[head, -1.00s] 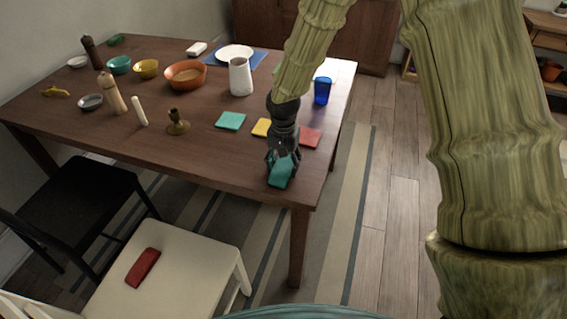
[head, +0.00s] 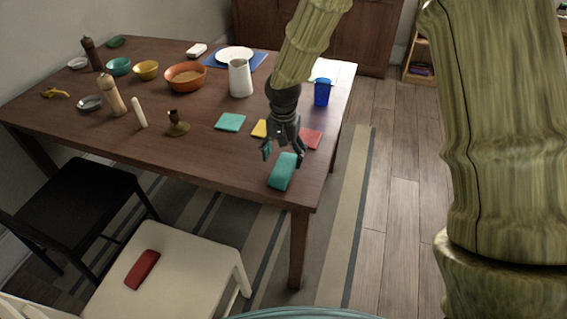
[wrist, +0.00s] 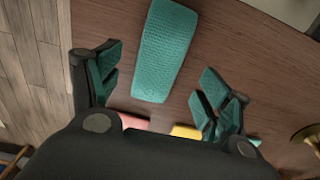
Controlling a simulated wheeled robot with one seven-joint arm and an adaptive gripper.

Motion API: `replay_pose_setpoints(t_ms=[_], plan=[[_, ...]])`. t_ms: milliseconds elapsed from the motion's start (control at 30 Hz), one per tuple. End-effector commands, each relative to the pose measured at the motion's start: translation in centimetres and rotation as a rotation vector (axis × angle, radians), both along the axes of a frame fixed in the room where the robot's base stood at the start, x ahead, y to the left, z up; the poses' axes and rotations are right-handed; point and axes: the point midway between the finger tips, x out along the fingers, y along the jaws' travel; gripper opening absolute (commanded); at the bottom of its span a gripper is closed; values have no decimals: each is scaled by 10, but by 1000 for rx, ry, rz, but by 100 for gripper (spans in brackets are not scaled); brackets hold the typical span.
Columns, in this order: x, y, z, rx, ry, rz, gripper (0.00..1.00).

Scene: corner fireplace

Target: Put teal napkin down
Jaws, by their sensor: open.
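The teal napkin (head: 283,171), a folded oblong cloth, lies on the dark wooden table (head: 215,160) near its front right corner. It also shows in the wrist view (wrist: 165,50), lying flat on the wood just beyond the fingers. My gripper (head: 283,152) is open and empty, raised a little above and behind the napkin. In the wrist view my gripper's teal-padded fingers (wrist: 160,95) are spread wide, with the napkin apart from both.
A flat teal square (head: 230,122), a yellow square (head: 260,128) and a red square (head: 311,138) lie behind the gripper. A brass candlestick (head: 177,124), white pitcher (head: 240,78) and blue cup (head: 322,92) stand nearby. A white chair (head: 190,255) bears a red cloth (head: 142,269).

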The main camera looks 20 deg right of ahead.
Motion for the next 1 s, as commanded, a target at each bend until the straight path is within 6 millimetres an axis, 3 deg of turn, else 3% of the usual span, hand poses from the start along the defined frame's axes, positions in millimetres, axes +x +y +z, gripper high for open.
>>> replay_pose_setpoints(t_ms=[300, 500, 1000], plan=[[0, 0, 51, 0, -2, 0, 78], [0, 0, 71, -1, -1, 0, 78], [0, 0, 78, 1, 1, 0, 78]])
